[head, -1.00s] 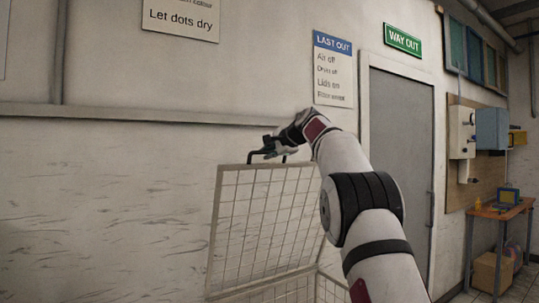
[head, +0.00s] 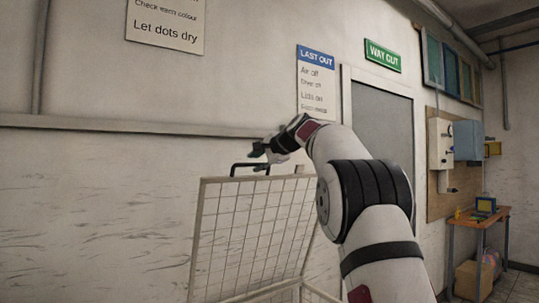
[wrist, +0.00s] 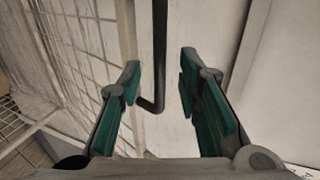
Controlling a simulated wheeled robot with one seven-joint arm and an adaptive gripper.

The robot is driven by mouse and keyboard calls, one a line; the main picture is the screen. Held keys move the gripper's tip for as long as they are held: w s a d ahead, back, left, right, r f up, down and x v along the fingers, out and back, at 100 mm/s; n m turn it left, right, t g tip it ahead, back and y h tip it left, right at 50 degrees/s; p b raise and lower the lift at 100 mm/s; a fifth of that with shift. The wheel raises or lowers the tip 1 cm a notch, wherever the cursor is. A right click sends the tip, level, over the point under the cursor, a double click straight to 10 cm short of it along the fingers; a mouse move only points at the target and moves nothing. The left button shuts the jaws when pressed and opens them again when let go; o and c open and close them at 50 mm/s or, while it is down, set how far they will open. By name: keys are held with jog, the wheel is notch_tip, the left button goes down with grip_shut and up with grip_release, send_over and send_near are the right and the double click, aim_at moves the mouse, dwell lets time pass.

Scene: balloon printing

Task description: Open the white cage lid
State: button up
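The white cage lid (head: 252,228) is a wire-grid panel in a pale frame. It stands raised and steep, its lower edge near the cage frame (head: 318,294) at the bottom of the head view. A black handle (head: 250,166) sticks up from its top edge. My gripper (head: 262,152) is just above the right part of the handle. In the wrist view my gripper (wrist: 160,68) is open, with green-padded fingers on either side of the black handle bar (wrist: 158,60). Gaps show between bar and pads. The lid grid (wrist: 75,50) is left of the fingers. Most of the cage is out of view.
A wall with a ledge (head: 120,124) stands behind the lid. A grey door (head: 384,135) is right of it, partly behind my arm. A wooden table (head: 478,218) with a box (head: 470,280) below stands at the far right. Floor shows at the lower right.

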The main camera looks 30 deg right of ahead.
jog(key=v, duration=0.8)
jog(key=c, duration=0.3)
jog(key=shift+a+f, duration=0.2)
jog(key=shift+f, duration=0.05)
grip_shut()
jog(key=a+f+n+t+y+b, duration=0.25)
jog(key=a+f+y+b, duration=0.25)
jog(key=a+f+b, duration=0.25)
jog(key=m+t+h+b, duration=0.2)
jog(key=t+h+b, duration=0.2)
jog(key=t+b, duration=0.15)
send_near(239, 180)
jog(key=p+x, duration=0.4)
jog(key=x, duration=0.3)
